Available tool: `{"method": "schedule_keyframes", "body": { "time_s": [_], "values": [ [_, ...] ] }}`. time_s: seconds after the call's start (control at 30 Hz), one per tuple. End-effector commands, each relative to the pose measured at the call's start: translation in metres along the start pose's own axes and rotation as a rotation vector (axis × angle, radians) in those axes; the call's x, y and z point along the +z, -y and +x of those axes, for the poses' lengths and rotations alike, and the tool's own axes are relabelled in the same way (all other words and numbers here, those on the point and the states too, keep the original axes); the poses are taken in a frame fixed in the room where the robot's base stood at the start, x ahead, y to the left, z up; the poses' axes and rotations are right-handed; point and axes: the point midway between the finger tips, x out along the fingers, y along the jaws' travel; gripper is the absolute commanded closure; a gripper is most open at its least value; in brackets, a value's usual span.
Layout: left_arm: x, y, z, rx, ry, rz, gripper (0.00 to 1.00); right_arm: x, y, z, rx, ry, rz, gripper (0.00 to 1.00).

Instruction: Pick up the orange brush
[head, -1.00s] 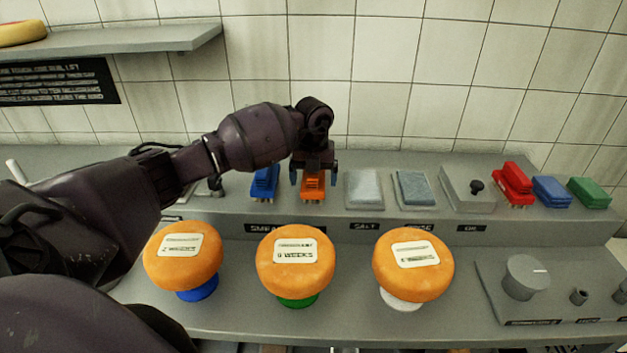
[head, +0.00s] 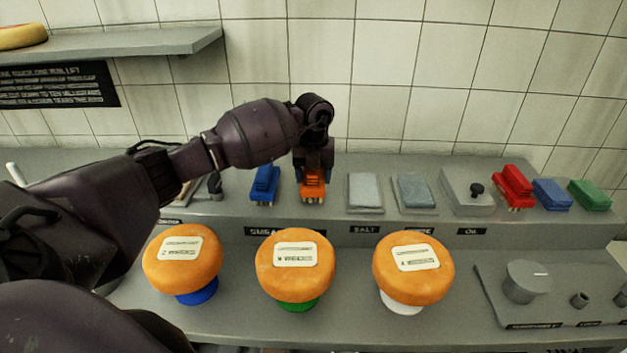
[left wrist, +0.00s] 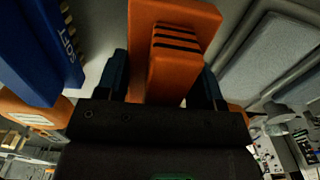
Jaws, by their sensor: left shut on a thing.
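The orange brush (head: 312,189) stands on the raised back ledge, just right of the blue brush (head: 265,186). My left gripper (head: 313,178) comes down on it from above and is shut on it. In the left wrist view the orange brush (left wrist: 175,50) sits between the two fingers of my left gripper (left wrist: 165,85), one on each side. In the head view the brush's bristles appear at or very near the ledge surface. My right gripper is not in view.
The blue brush (left wrist: 40,50) is close beside the gripper. Right of it are a grey salt pad (head: 364,193), another pad (head: 414,191) and a lidded box (head: 467,190).

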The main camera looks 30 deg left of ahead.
Motion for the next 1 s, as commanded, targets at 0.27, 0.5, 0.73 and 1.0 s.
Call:
{"method": "schedule_keyframes", "body": {
  "time_s": [0.27,0.5,0.73,1.0],
  "values": [
    [0.001,0.0,-0.065,0.0,0.007,0.001,0.67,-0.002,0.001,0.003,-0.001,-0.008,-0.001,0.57],
    [0.001,0.0,-0.126,-0.001,0.005,0.0,0.67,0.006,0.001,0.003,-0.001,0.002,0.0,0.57],
    [0.0,0.0,-0.166,-0.001,0.002,0.0,0.67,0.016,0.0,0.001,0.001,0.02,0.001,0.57],
    [0.0,0.0,-0.184,0.0,0.001,0.0,0.67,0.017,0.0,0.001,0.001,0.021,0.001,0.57]
  ]
}}
